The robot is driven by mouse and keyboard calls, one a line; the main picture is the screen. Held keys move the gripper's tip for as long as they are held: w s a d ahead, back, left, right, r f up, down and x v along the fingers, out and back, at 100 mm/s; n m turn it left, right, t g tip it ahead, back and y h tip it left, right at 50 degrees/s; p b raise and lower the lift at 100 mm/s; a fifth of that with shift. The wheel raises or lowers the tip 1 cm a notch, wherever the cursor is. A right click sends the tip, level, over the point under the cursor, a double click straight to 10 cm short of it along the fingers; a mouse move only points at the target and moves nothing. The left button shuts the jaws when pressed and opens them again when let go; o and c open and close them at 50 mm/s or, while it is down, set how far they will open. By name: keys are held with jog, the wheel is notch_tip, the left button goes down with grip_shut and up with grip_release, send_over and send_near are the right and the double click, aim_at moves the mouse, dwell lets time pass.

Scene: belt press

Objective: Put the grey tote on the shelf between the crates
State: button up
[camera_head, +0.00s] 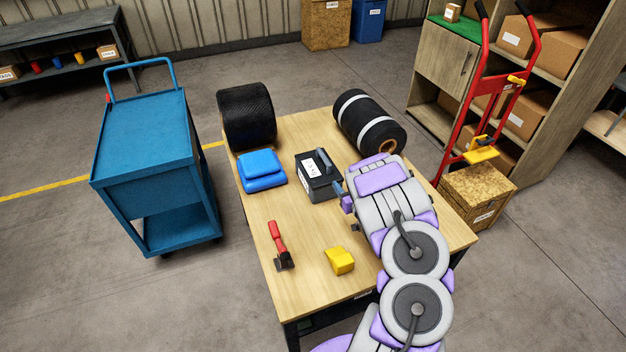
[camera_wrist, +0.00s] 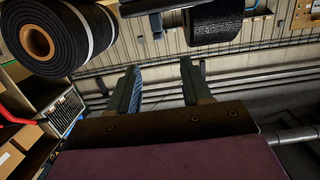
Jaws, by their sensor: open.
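No thing is clearly a grey tote. The nearest match is a dark grey box (camera_head: 316,180) with a handle on top and a white label, upright on the wooden table in the head view. My gripper (camera_head: 347,194) is just right of this box, partly hidden by my arm. I cannot tell whether they touch. In the wrist view my gripper (camera_wrist: 159,72) has its two fingers apart with nothing between them. A wooden shelf unit (camera_head: 434,62) holding cardboard boxes (camera_head: 529,112) stands at the right. No clear gap between crates shows.
A blue cart (camera_head: 150,130) stands left. A red hand truck (camera_head: 478,90) stands before the shelf unit.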

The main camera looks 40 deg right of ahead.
jog(key=w, duration=0.2)
jog(key=b, duration=0.1)
send_near(326, 158)
jog(key=f, duration=0.1)
jog(key=x, duration=0.1)
jog(key=b+x, duration=0.1)
jog(key=x, duration=0.1)
jog(key=shift+w+a, duration=0.2)
jog(key=shift+a, duration=0.15)
jog(key=shift+w, duration=0.6)
jog(key=shift+w+d+f+b, duration=0.2)
jog(key=shift+w+d+b, duration=0.1)
jog(key=shift+d, duration=0.2)
jog(key=shift+w+d, duration=0.25)
jog(key=shift+w, duration=0.15)
jog(key=shift+b+x, duration=0.5)
jog(key=shift+x, duration=0.3)
jog(key=shift+w+a+b, duration=0.2)
jog(key=shift+w+b, duration=0.1)
jog(key=shift+w, duration=0.7)
jog(key=shift+w+d, duration=0.2)
jog(key=shift+d, duration=0.25)
